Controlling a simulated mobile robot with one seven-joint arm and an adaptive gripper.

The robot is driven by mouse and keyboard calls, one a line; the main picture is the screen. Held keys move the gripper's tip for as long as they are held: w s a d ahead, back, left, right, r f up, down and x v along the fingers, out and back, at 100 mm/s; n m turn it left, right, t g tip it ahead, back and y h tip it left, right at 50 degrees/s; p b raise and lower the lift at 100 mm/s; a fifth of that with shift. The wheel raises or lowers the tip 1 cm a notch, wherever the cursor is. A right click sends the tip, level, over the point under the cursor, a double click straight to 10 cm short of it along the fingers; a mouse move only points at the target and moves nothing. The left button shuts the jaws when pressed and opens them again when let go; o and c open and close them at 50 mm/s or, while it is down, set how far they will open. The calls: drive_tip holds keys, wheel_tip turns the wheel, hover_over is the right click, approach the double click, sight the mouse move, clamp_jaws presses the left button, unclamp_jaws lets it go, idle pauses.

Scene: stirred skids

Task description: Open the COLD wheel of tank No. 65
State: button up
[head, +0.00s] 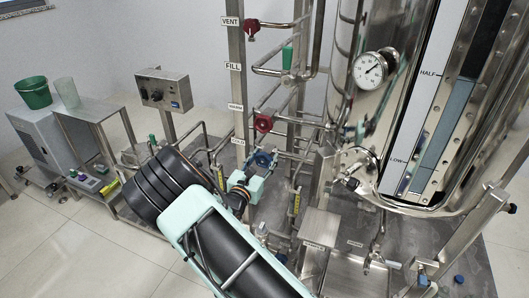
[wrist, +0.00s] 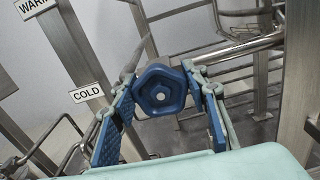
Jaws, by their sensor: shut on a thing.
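The blue wheel (wrist: 159,90) is a five-sided handwheel on a pipe, beside the COLD label (wrist: 87,93). In the head view the blue wheel (head: 262,160) sits low on the pipe rack, right of the COLD label (head: 238,147). My gripper (wrist: 160,84) has one finger on each side of the wheel and is shut on it. In the head view my gripper (head: 256,172) is at the wheel, partly hidden by my arm. The steel tank (head: 345,85) stands to the right; no tank number is readable.
A red wheel (head: 263,123) is just above, and another red wheel (head: 252,27) is near the VENT label (head: 230,21). Steel posts and pipes crowd both sides. A control box (head: 163,91) and cabinet with green bucket (head: 33,92) stand left. Open floor lies at lower left.

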drive_tip(key=n+p, duration=0.2)
drive_tip(key=n, duration=0.1)
drive_tip(key=n+p, duration=0.2)
drive_tip(key=n, duration=0.1)
drive_tip(key=shift+a+r+n, duration=0.1)
drive_tip(key=shift+a+n, duration=0.1)
drive_tip(key=shift+n, duration=0.1)
drive_tip(key=n+p, duration=0.2)
drive_tip(key=n, duration=0.1)
drive_tip(key=shift+n, duration=0.3)
drive_tip(key=n, duration=0.1)
drive_tip(key=n+p, duration=0.1)
drive_tip(key=n, duration=0.1)
drive_tip(key=shift+w+f+n, duration=0.1)
drive_tip(key=shift+f+n, duration=0.1)
drive_tip(key=shift+n, duration=0.1)
drive_tip(key=n+p, duration=0.1)
drive_tip(key=n, duration=0.2)
drive_tip(key=shift+a+f+n, duration=0.1)
drive_tip(key=shift+n, duration=0.2)
drive_tip(key=n, duration=0.3)
drive_tip(key=shift+f+n+p, duration=0.1)
drive_tip(key=shift+n+p, duration=0.2)
drive_tip(key=shift+p, duration=0.1)
drive_tip(key=n, duration=0.6)
drive_tip(key=shift+f, duration=0.15)
drive_tip(key=o, duration=1.2)
